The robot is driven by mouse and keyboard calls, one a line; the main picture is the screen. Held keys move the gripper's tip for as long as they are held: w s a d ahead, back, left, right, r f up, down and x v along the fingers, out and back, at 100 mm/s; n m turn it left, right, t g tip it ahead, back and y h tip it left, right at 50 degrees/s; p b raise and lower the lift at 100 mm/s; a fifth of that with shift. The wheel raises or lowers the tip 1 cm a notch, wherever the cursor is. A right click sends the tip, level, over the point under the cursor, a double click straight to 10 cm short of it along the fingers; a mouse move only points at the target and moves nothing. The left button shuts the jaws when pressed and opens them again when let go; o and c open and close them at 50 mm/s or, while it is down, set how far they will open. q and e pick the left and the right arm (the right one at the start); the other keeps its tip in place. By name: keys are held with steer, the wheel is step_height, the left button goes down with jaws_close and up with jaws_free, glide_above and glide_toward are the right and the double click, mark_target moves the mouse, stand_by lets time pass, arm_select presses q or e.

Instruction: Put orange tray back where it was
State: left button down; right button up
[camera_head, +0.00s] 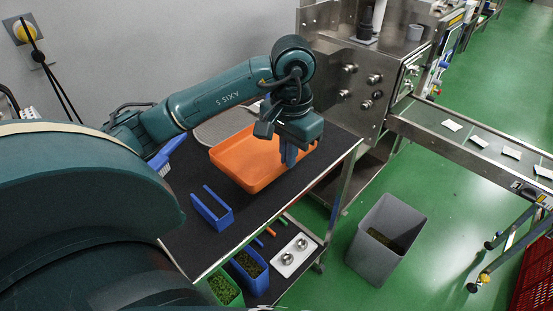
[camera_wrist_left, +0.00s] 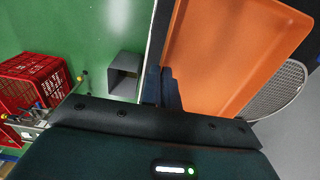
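The orange tray (camera_head: 235,158) sits on the dark top of the steel-framed table in the head view, near the table's right part. It fills the upper right of the left wrist view (camera_wrist_left: 225,60). My left gripper (camera_head: 290,158) points down at the tray's near right rim. Its blue fingers are close together and look shut on that rim; the exact contact is small and partly hidden. In the left wrist view the dark fingers (camera_wrist_left: 171,92) overlap the tray's edge. The tray looks empty. My right gripper is not in view.
A blue holder (camera_head: 212,212) stands on the table (camera_head: 262,213) left of the tray. A grey rounded piece (camera_head: 222,124) lies behind the tray. A steel machine (camera_head: 345,90) and conveyor (camera_head: 460,140) stand to the right. A grey bin (camera_head: 385,245) is on the floor.

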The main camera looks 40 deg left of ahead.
arm_select(q)
step_height(320, 180, down, 2)
steer(key=shift+f, duration=0.2)
step_height(320, 180, down, 4)
steer(key=shift+f, duration=0.25)
steer(key=shift+f, duration=0.25)
steer(key=c, duration=1.7)
jaws_free()
steer(key=shift+r, duration=0.1)
